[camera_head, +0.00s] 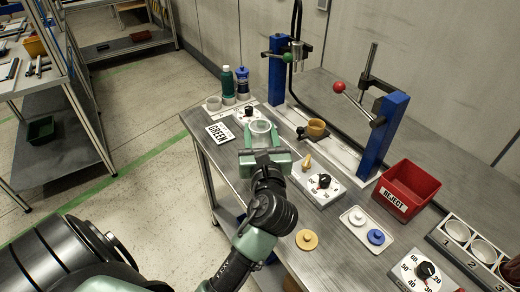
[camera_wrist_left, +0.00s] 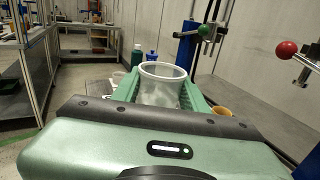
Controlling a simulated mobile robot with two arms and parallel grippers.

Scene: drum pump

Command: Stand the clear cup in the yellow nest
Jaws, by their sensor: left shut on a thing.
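The clear cup (camera_head: 261,127) is upright between the fingers of my left gripper (camera_head: 262,138), which is shut on it. In the left wrist view the cup (camera_wrist_left: 162,88) has a pale rim and shows between the green fingers (camera_wrist_left: 165,98). My right gripper is not in view.
A dial box (camera_head: 318,188), a red reject bin (camera_head: 408,190) and a white tray (camera_head: 367,245) are to the right.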

